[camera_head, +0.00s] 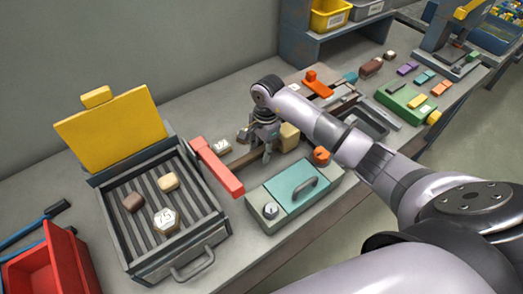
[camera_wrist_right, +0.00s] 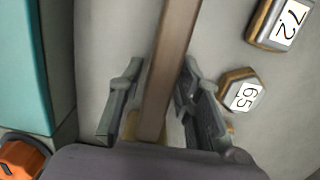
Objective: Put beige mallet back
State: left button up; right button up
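The beige mallet has a beige block head (camera_head: 289,137) and a brown handle (camera_head: 243,159), and lies on the workbench near the middle of the head view. My right gripper (camera_head: 266,152) points down over the handle, beside the head. In the right wrist view the brown handle (camera_wrist_right: 168,60) runs between the two fingers (camera_wrist_right: 158,98). The fingers stand apart, with a gap showing on the left side of the handle, so the gripper looks open around it. A sliver of beige shows low between the fingers. My left gripper is out of view.
A grill tray (camera_head: 205,230) with several pieces and a raised yellow lid (camera_head: 110,130) stands left. A red bar (camera_head: 217,167) lies between it and the mallet. A teal-topped box (camera_head: 292,187) is in front. Numbered blocks (camera_wrist_right: 243,97) lie close to the gripper.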

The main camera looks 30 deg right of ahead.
jog(key=shift+o, duration=1.1)
jog(key=shift+f, duration=0.1)
